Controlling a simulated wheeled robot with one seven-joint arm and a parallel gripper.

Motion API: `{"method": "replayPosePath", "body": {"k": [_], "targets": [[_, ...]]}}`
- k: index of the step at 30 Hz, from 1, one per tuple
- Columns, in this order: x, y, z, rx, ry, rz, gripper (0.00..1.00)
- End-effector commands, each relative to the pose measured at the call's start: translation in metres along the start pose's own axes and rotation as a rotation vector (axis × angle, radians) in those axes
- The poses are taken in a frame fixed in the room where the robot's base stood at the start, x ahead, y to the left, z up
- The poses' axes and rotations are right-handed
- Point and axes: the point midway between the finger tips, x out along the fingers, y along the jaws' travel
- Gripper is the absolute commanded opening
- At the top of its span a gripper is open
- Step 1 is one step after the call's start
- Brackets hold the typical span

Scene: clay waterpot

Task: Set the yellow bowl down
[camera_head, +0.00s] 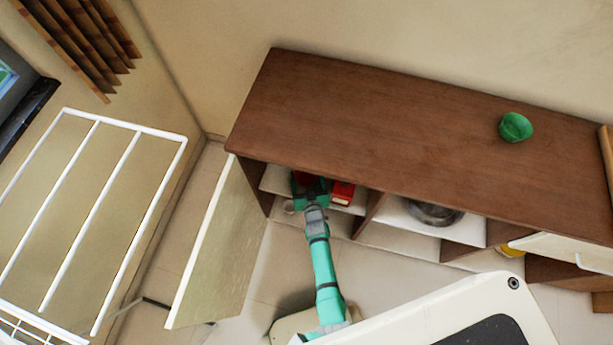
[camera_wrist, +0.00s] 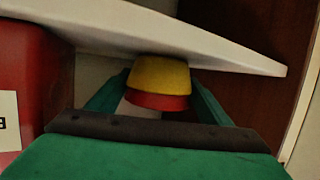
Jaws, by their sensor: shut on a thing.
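The yellow bowl (camera_wrist: 158,73) shows in the wrist view between the two green fingers of my gripper (camera_wrist: 160,88). My gripper is shut on it. A red band or second red piece (camera_wrist: 157,101) lies directly against the bowl's lower edge in the picture; I cannot tell whether it is part of it. A white shelf board (camera_wrist: 210,49) is very close to the bowl's upper edge; I cannot tell if they touch. In the head view my gripper (camera_head: 311,188) reaches into the left compartment of the brown cabinet (camera_head: 400,120), and the bowl is hidden there.
A red box (camera_head: 342,192) is close beside my gripper. The cabinet's left door (camera_head: 215,250) stands open. A metal bowl (camera_head: 434,213) sits in the middle compartment. A yellow thing (camera_head: 510,250) is farther right. A green pot (camera_head: 515,127) stands on the otherwise clear top.

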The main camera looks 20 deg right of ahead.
Motion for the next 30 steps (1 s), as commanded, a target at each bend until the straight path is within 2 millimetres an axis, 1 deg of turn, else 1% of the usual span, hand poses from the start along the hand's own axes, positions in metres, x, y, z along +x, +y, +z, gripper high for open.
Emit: {"method": "replayPosePath", "body": {"k": [1, 2, 3, 13, 17, 26, 30], "targets": [[0.001, 0.0, 0.001, 0.0, 0.0, 0.0, 0.5], [0.0, 0.0, 0.002, 0.0, -0.001, 0.0, 0.78], [0.0, 0.0, 0.001, 0.0, 0.0, 0.0, 0.81], [0.0, 0.0, 0.0, 0.0, 0.0, 0.0, 0.81], [-0.004, 0.002, -0.001, -0.001, 0.0, 0.002, 0.81], [-0.025, 0.003, -0.001, -0.001, 0.001, 0.003, 0.81], [-0.039, 0.003, -0.001, 0.0, 0.0, 0.003, 0.81]]}}
